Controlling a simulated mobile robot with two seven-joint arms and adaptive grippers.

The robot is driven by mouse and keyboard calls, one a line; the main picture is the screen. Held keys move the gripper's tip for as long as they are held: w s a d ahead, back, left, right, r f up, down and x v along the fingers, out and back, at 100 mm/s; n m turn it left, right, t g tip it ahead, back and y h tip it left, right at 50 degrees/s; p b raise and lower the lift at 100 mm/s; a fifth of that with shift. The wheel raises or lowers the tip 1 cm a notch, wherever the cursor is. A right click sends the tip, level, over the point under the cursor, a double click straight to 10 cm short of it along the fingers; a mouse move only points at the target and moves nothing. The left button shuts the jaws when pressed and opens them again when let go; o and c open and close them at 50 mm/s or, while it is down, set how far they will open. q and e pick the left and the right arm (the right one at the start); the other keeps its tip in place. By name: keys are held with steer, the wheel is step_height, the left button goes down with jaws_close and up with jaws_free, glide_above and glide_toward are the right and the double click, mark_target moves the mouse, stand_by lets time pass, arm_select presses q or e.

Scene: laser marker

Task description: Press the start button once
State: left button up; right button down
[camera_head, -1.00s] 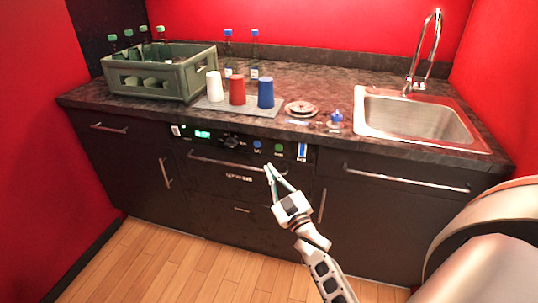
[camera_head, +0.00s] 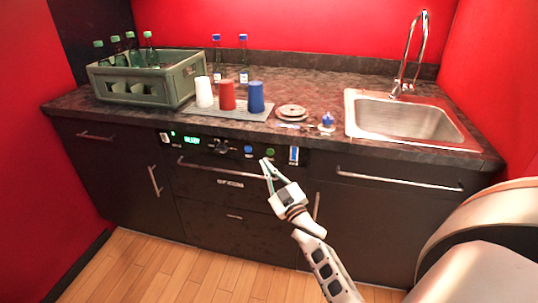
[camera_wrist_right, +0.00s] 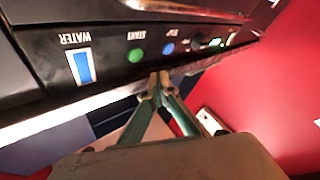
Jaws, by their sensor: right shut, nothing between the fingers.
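The start button is a green round button (camera_head: 270,153) on the dark front panel below the counter. In the right wrist view the green button (camera_wrist_right: 136,55) has the label START above it. A blue button (camera_head: 248,150), labelled STOP in the right wrist view (camera_wrist_right: 168,48), sits beside it. My right gripper (camera_head: 266,162) is shut and empty, its tips just below the green button in the head view. In the right wrist view its fingertips (camera_wrist_right: 159,76) appear below and between the two buttons, and I see no clear contact. My left gripper is not in view.
A blue WATER indicator (camera_head: 294,155) and a lit green display (camera_head: 192,140) share the panel. A drawer handle (camera_head: 218,169) runs just below it. Cups, a green bottle crate (camera_head: 150,88) and a sink (camera_head: 405,118) are on the counter above.

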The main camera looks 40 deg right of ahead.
mark_target(270, 152)
steer(key=shift+w+d+b, duration=0.3)
steer(key=shift+w+d, duration=0.85)
steer(key=shift+d, duration=0.2)
stand_by(0.5)
steer(key=shift+w+d, duration=0.3)
